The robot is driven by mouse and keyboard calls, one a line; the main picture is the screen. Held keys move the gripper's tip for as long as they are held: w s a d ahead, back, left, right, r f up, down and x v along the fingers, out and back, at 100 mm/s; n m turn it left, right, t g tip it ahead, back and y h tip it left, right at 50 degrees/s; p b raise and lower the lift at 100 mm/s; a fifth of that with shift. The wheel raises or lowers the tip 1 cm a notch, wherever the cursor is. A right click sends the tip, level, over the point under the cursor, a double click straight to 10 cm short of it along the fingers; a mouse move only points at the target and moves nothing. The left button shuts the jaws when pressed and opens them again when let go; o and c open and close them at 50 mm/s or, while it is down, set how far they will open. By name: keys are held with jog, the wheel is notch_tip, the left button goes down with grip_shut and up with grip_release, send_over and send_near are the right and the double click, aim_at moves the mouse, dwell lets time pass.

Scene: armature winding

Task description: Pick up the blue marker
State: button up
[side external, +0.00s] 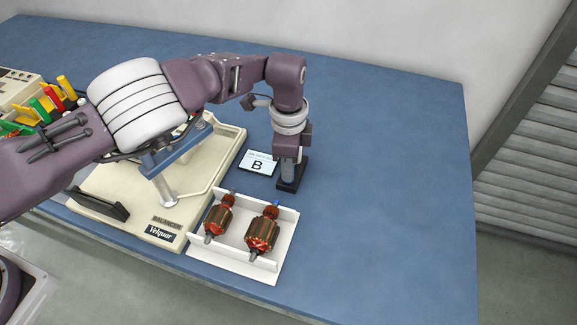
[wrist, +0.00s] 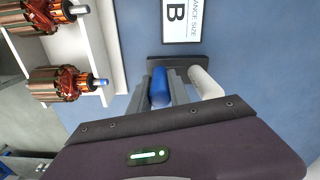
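The blue marker (wrist: 160,88) stands in a small black holder (wrist: 172,64) in the wrist view. My gripper (wrist: 158,92) is lowered over it, with one finger on each side. The fingers look very close to the marker, but I cannot tell whether they press on it. In the side view, my gripper (side external: 289,170) points down at the black holder (side external: 300,178) and hides the blue marker.
A white marker (wrist: 205,83) stands just right of the right finger. A card marked B (side external: 258,163) lies beside the holder. A white tray (side external: 232,262) holds two copper-wound armatures (side external: 262,235). A cream balancer (side external: 215,165) stands left. The blue table is clear to the right.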

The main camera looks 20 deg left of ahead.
jog(key=shift+r, duration=0.15)
grip_shut()
jog(key=r, duration=0.7)
jog(key=a+r, duration=0.1)
jog(key=r, duration=0.2)
jog(key=shift+s+a+r, duration=0.1)
jog(key=shift+r, duration=0.15)
jog(key=s+a+r, duration=0.3)
jog(key=s+a, duration=0.5)
jog(key=s, duration=0.1)
jog(key=shift+w+a+f, duration=0.1)
jog(key=shift+w+f, duration=0.05)
jog(key=shift+f, duration=1.9)
jog(key=shift+w+a+f, duration=0.1)
jog(key=shift+w+f, duration=0.05)
jog(key=shift+f, duration=1.9)
jog(key=shift+f, duration=0.45)
notch_tip(320, 180, up, 6)
